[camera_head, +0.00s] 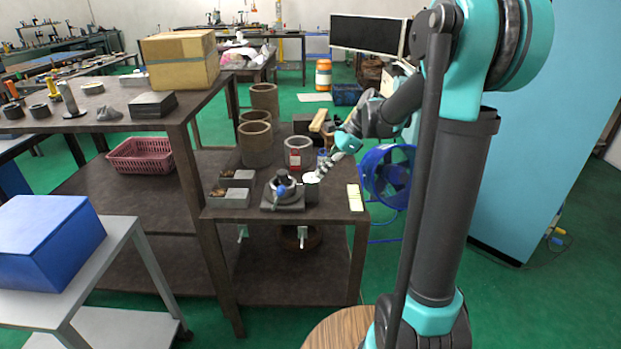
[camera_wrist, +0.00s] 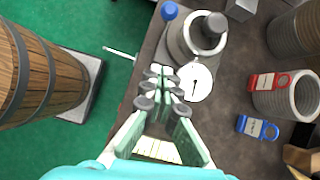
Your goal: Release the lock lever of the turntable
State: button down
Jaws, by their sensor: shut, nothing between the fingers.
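The turntable (camera_head: 284,195) is a grey round chuck with a dark centre post on a square base, on the small dark table. It also shows in the wrist view (camera_wrist: 186,42) at top centre. A blue knob (camera_head: 281,190), apparently the lock lever's end, sticks out at its front; the knob shows in the wrist view (camera_wrist: 169,11) at its upper left. The lever's shaft is mostly hidden. My gripper (camera_wrist: 160,86) is shut and empty, pointing down beside the turntable and apart from the blue knob. In the head view it is right of the turntable.
A white-faced dial (camera_wrist: 193,82) with a black pointer stands right beside my fingers. A yellow-and-white block (camera_head: 355,197) lies at the table's right edge. Grey blocks (camera_head: 230,198) stand left of the turntable.

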aim_at(277, 199)
jog(key=x, duration=0.8)
jog(key=shift+a, duration=0.1)
jog(key=a, duration=0.3)
jog(key=shift+s+r, duration=0.1)
jog(key=shift+s, duration=0.1)
jog(key=shift+a+r, duration=0.2)
jog(key=shift+a, duration=0.4)
